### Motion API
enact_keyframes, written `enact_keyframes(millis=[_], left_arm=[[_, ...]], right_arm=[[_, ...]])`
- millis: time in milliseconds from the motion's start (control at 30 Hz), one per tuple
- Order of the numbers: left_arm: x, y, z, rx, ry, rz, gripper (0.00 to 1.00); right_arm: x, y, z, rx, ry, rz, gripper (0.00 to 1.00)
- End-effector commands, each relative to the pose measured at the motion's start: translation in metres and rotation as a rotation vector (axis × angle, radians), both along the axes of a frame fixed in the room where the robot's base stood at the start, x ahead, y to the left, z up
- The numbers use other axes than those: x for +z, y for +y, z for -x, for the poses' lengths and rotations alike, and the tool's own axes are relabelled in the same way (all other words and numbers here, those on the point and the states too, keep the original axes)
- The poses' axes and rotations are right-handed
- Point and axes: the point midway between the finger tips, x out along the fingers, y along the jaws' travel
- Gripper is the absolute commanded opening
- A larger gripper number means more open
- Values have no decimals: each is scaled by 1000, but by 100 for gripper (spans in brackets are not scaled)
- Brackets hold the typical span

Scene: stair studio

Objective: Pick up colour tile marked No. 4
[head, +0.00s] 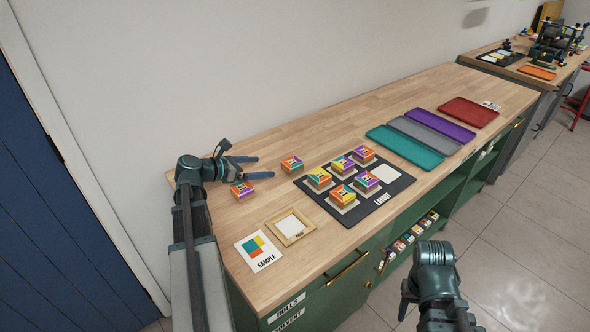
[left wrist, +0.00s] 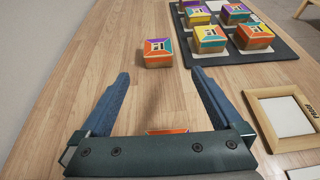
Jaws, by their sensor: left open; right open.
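My left gripper (head: 263,167) is open and empty above the bench's left end; its two fingers also show in the left wrist view (left wrist: 160,76). A loose colour tile block (head: 291,165) stands just beyond the fingertips; it also shows in the left wrist view (left wrist: 158,52). Another loose tile block (head: 242,189) stands below the gripper, mostly hidden by the palm in the left wrist view (left wrist: 167,131). Several tile blocks, one of them here (head: 319,178), stand on the dark layout mat (head: 379,210). The marks are too small to read. My right gripper (head: 407,297) is low in front of the bench, fingertips unclear.
A sample card (head: 258,251) and a wooden frame (head: 291,229) lie near the front left. One pale mat square (head: 387,173) is bare. Teal (head: 405,147), grey, purple and red (head: 468,112) trays lie further right. The back strip along the wall is clear.

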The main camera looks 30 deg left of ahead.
Motion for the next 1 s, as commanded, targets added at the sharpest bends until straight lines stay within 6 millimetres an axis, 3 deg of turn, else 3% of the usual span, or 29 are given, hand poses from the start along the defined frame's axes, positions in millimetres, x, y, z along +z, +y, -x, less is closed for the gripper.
enact_keyframes(millis=[167, 600, 1000], left_arm=[[-3, -1, -4, -1, 0, 0, 100], [-31, -27, -65, -1, 0, 0, 100], [-34, -33, -77, -1, 0, 0, 100]], right_arm=[[-3, 0, 0, 0, 0, 0, 50], [-31, 0, 0, 0, 0, 0, 50], [-34, 0, 0, 0, 0, 0, 50]])
